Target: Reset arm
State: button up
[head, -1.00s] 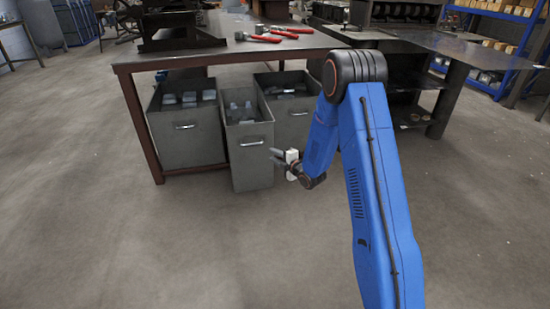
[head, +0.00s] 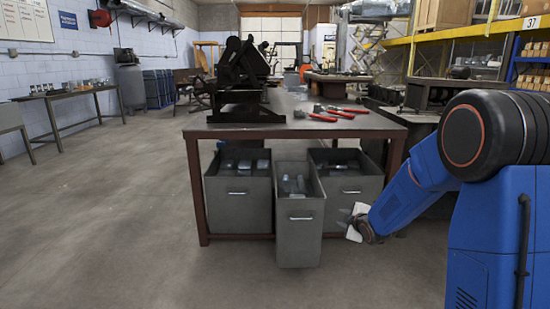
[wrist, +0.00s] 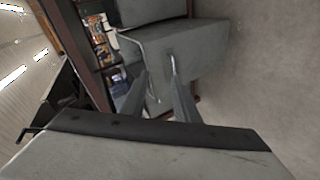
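My blue arm (head: 405,195) is on the right of the head view, bent downward, with its forearm reaching left toward the bins. My gripper (head: 347,213) is small there, low in front of the right grey bin (head: 345,190). In the wrist view my gripper (wrist: 158,72) shows two grey fingers standing apart with nothing between them. A grey bin wall with a metal handle lies beyond the fingers. I cannot tell whether the fingers touch a bin.
A workbench (head: 255,129) holds red-handled tools (head: 320,116) and a dark machine (head: 245,80). A left bin (head: 238,205) and a middle bin (head: 298,235) hold metal pieces. Open floor (head: 110,210) lies to the left. A side table (head: 70,92) stands by the left wall.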

jog(key=s+d+r+m+g+h, duration=0.15)
jog(key=s+r+m, duration=0.3)
jog(key=s, duration=0.65)
jog(key=s+d+r+m+g+h, duration=0.15)
jog(key=s+r+m, duration=0.35)
jog(key=s, duration=0.7)
jog(key=s+r+m+g+y, duration=0.1)
jog(key=s+m+g, duration=0.3)
jog(key=s, duration=2.4)
jog(key=shift+s+a+r+m+g, duration=0.25)
jog(key=shift+a+m, duration=0.2)
jog(key=shift+m, duration=0.5)
jog(key=shift+w, duration=0.1)
